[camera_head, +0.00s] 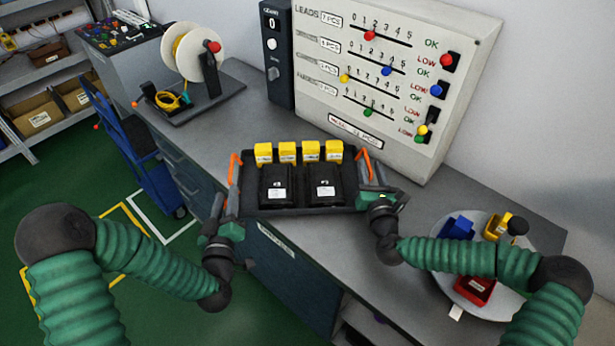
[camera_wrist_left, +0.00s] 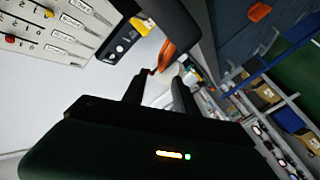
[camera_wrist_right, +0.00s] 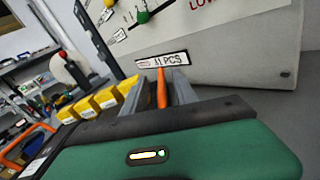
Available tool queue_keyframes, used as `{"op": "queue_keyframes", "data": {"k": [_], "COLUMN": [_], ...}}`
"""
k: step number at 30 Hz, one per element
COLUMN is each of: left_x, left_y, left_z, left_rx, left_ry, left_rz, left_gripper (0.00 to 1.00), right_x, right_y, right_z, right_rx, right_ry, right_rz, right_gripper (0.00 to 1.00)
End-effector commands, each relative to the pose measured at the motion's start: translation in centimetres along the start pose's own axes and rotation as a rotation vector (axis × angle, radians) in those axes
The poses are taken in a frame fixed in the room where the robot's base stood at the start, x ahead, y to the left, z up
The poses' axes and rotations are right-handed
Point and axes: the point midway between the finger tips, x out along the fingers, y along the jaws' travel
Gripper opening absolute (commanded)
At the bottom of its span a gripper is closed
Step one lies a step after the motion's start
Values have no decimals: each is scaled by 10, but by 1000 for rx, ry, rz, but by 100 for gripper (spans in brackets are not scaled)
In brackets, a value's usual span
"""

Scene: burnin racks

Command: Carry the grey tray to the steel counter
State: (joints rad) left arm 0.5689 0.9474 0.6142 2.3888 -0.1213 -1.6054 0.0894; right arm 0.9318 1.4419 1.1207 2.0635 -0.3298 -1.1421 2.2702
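The dark grey tray (camera_head: 300,209) is level in the middle of the head view, with an orange handle at each end. It holds a row of yellow boxes (camera_head: 287,152) and two black boxes (camera_head: 325,187). My left gripper (camera_head: 232,196) is at its left handle, which shows between the fingers in the left wrist view (camera_wrist_left: 168,54). My right gripper (camera_head: 364,184) is closed around the right handle, seen in the right wrist view (camera_wrist_right: 161,90). The tray overlaps the front edge of the grey counter (camera_head: 225,120); whether it touches the top is unclear.
A panel with coloured sliders (camera_head: 395,75) stands behind the tray. A wire spool (camera_head: 195,55) stands at the counter's left. A round plate (camera_head: 450,270) with coloured bins lies at the right, under my right arm. A blue cart (camera_head: 150,165) stands on the green floor at left.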

Motion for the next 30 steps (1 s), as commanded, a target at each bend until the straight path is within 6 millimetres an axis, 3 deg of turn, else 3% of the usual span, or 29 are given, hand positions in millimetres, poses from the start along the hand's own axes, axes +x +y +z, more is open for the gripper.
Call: {"op": "queue_keyframes", "data": {"k": [6,12,26,30], "left_x": [0,1,1,1], "left_y": [0,0,0,9], "left_z": [0,0,0,-14], "left_rx": [0,0,0,0], "left_ry": [0,-1,-1,-1], "left_rz": [0,0,0,0], "left_gripper": [35,35,35,35], "right_x": [-58,-88,-91,-91], "right_y": [-1,-1,0,3], "right_z": [-1,-1,-1,16], "right_rx": [1,1,0,0], "right_ry": [2,0,0,-1], "right_rz": [1,0,0,0], "right_gripper": [34,34,34,34]}}
